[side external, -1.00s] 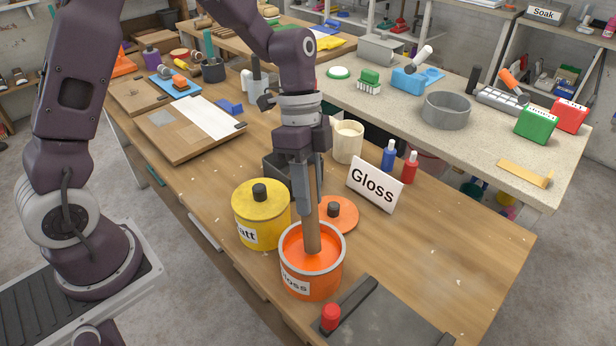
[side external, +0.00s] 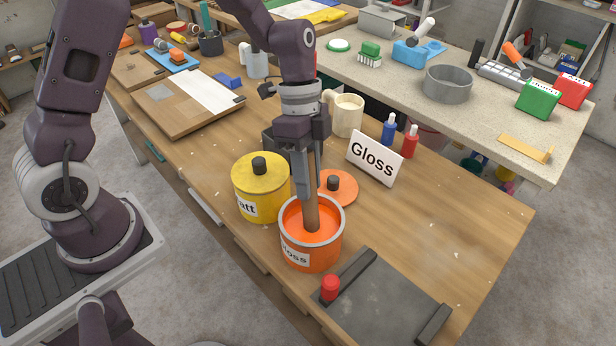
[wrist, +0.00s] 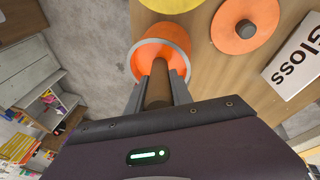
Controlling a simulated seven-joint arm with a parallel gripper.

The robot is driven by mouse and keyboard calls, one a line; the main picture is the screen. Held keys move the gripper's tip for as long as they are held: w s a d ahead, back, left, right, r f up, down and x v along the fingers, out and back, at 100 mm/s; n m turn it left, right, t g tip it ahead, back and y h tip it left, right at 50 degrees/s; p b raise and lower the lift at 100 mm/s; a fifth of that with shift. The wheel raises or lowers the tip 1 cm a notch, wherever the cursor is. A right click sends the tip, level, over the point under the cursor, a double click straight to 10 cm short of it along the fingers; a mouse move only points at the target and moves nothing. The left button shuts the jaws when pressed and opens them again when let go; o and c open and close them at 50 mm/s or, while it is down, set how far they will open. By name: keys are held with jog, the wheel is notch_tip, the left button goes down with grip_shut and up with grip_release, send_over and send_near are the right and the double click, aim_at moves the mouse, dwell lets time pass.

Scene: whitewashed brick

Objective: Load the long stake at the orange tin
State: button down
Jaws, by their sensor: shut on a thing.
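The long stake (side external: 312,205) is a brown wooden rod held upright in my gripper (side external: 308,172). The gripper is shut on its upper part. The stake's lower end is inside the open orange tin (side external: 311,258), at the orange paint; how deep it goes I cannot tell. The tin has a grey rim and a partly visible "Gloss" label. In the wrist view the stake (wrist: 158,85) runs between the fingers towards the orange tin (wrist: 150,48). The orange lid (side external: 340,188) with a dark knob lies on the bench behind the tin.
A yellow tin (side external: 260,190) with its lid on stands close at the left. A "Gloss" sign (side external: 374,159), a cream mug (side external: 346,115) and blue and red bottles stand behind. A dark slab (side external: 385,305) with a red-topped item lies in front. The bench's right side is clear.

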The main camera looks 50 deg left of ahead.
jog(key=shift+f, duration=0.65)
dwell(1.2)
jog(key=shift+r, duration=3.55)
